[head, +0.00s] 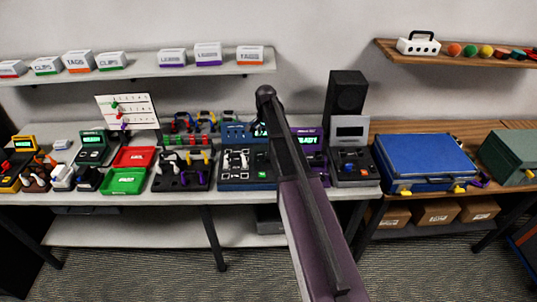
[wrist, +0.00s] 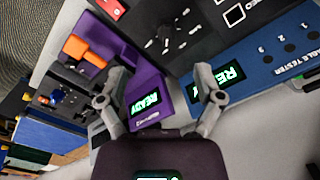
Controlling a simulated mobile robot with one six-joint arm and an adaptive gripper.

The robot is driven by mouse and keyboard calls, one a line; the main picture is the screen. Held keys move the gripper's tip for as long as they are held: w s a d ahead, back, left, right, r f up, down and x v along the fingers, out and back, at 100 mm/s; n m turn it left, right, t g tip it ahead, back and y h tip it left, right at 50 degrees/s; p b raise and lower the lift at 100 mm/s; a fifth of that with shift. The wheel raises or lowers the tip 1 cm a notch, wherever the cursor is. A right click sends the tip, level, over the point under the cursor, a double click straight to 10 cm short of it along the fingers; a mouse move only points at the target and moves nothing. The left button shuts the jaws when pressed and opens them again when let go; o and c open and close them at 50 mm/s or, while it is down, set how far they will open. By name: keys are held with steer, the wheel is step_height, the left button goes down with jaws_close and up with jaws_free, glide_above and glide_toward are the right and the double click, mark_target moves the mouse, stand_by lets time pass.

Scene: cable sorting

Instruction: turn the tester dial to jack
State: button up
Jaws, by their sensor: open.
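The cable tester, a dark panel with a blue back strip, sits on the bench in the head view (head: 236,180), partly behind my arm. In the wrist view its blue strip (wrist: 270,50) shows upside down, with a lit READY screen. On its dark face is what looks like the dial (wrist: 164,40), a dark round part ringed by white marks. Which mark it points to is too small to read. My gripper (wrist: 160,82) is open and empty in the wrist view, its fingers apart over the area in front of the dial. In the head view the fingertips cannot be made out.
A purple device (wrist: 148,100) with its own READY screen stands between my fingers in the wrist view. An orange part (wrist: 84,50) sits near it. In the head view, a black speaker (head: 345,95), a blue case (head: 425,158) and red and green trays (head: 123,181) crowd the bench.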

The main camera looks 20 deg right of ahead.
mark_target(268, 157)
steer(key=shift+w+d+r+m, duration=0.1)
steer(key=shift+w+d+m, duration=0.25)
steer(key=shift+w, duration=0.25)
steer(key=shift+w+d+r+m, duration=0.1)
steer(key=shift+w+d+m, duration=0.15)
steer(key=shift+w+d, duration=0.25)
steer(key=shift+f, duration=0.15)
step_height(268, 157, down, 14)
steer(key=b, duration=1.3)
steer(key=shift+r+b, duration=0.2)
steer(key=shift+b, duration=0.15)
steer(key=c, duration=1.2)
